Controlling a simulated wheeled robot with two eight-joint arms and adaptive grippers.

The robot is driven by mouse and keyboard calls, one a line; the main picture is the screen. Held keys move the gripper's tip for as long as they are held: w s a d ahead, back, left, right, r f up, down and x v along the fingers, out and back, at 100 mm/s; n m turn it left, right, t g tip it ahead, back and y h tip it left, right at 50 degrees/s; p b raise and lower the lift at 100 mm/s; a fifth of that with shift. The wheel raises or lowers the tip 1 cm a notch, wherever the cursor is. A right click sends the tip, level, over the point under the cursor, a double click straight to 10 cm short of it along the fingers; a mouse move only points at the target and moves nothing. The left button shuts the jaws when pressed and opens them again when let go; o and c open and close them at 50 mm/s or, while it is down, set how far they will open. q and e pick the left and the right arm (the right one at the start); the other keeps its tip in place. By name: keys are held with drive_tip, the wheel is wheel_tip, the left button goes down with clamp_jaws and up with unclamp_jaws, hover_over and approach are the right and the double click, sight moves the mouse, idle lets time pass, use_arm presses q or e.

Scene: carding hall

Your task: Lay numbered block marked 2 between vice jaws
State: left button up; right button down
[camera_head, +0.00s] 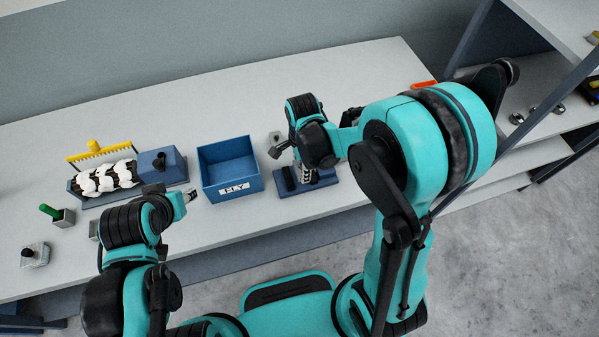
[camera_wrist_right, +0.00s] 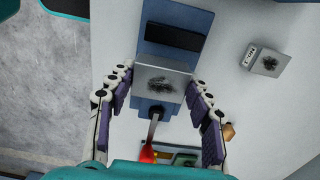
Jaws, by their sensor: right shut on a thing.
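My right gripper (camera_head: 308,174) is low over the blue vice (camera_head: 328,184) on the bench. In the right wrist view, its purple-padded fingers (camera_wrist_right: 160,105) are shut on a grey metal block (camera_wrist_right: 173,78) with a dark scribbly patch on top. The block lies over the blue vice (camera_wrist_right: 176,15), between its dark pad and a blue part nearer the wrist. I cannot tell whether it rests on the vice, and its number is not visible. My left gripper (camera_head: 188,196) hangs left of the blue box; its opening is unclear.
A similar grey block (camera_wrist_right: 266,60) with a side label lies beside the vice. The blue box (camera_head: 228,193) reads FLY. Shelves (camera_head: 545,150) stand right.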

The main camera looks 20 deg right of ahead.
sight(300, 172)
drive_tip(key=shift+w+a+f, duration=0.15)
drive_tip(key=shift+w+f, duration=0.3)
drive_tip(key=shift+w, duration=0.15)
drive_tip(key=shift+f+b, duration=0.7)
drive_tip(key=shift+f, duration=1.3)
drive_tip(key=c, duration=0.6)
unclamp_jaws()
drive_tip(key=shift+f, duration=0.1)
drive_tip(key=shift+c, duration=0.2)
